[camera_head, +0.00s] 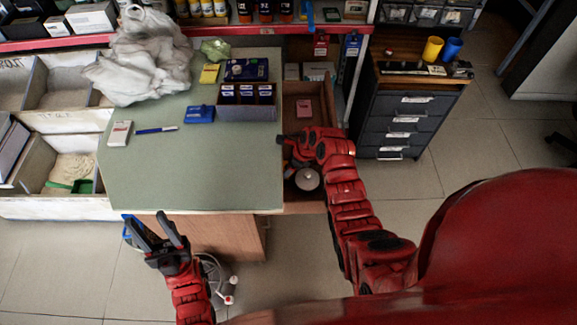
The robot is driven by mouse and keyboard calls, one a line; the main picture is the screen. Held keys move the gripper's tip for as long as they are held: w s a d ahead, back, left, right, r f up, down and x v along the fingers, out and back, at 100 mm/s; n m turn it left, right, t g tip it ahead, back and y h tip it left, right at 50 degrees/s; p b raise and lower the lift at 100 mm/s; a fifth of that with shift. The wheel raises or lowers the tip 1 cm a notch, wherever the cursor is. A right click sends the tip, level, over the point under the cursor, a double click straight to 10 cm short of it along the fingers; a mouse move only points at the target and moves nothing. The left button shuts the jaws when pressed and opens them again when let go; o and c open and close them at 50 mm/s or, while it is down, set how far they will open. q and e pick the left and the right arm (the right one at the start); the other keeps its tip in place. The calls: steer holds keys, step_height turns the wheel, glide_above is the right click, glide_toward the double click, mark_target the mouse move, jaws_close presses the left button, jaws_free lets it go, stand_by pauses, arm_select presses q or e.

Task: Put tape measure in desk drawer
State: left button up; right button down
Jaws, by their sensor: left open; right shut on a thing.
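The desk drawer (293,203) is pulled open at the right side of the green-topped desk (190,185). A round silver-grey thing with dark edges (308,179), which looks like the tape measure, is over or inside the drawer's near part. My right gripper (291,171) is beside it, largely hidden by my red wrist, and is shut on it. I cannot tell whether it touches the drawer floor. My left gripper (154,233) is open and empty, in front of the desk's near left edge.
A small pink-red box (304,108) lies in the drawer's far part. The desk holds a blue box (199,114), a pen (156,130), a white pack (119,133) and a crumpled bag (146,57). A dark drawer cabinet (402,125) stands at right.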

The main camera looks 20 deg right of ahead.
jaws_free()
